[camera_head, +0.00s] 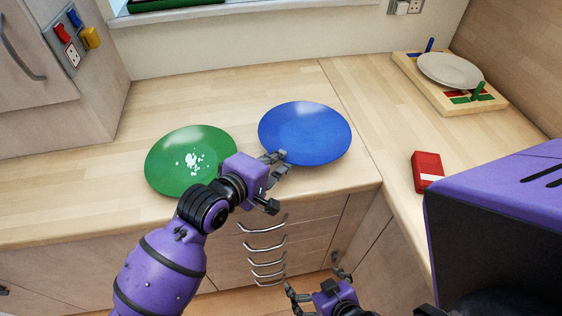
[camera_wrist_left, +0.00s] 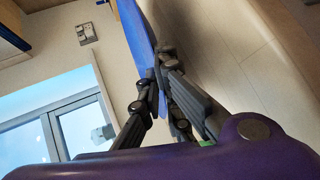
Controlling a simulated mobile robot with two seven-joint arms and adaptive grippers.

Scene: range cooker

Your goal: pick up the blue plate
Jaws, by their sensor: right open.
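The blue plate (camera_head: 312,132) is a wide round plate over the wooden counter, right of the green plate. My left gripper (camera_head: 282,160) is at its near-left rim. In the left wrist view the blue plate (camera_wrist_left: 139,35) shows nearly edge-on, with the fingers of my left gripper (camera_wrist_left: 160,72) close on both faces of its rim. My left gripper looks shut on it. I cannot tell whether the plate is clear of the counter. My right gripper (camera_head: 318,284) is open and empty, low in front of the drawers.
A green plate (camera_head: 180,172) with white marks lies just left of my left gripper. A red box (camera_head: 427,171) stands on the right counter (camera_head: 385,130). A wooden rack (camera_head: 452,98) with a white plate (camera_head: 450,70) stands at the back right. Drawers with metal handles (camera_head: 265,245) are below.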

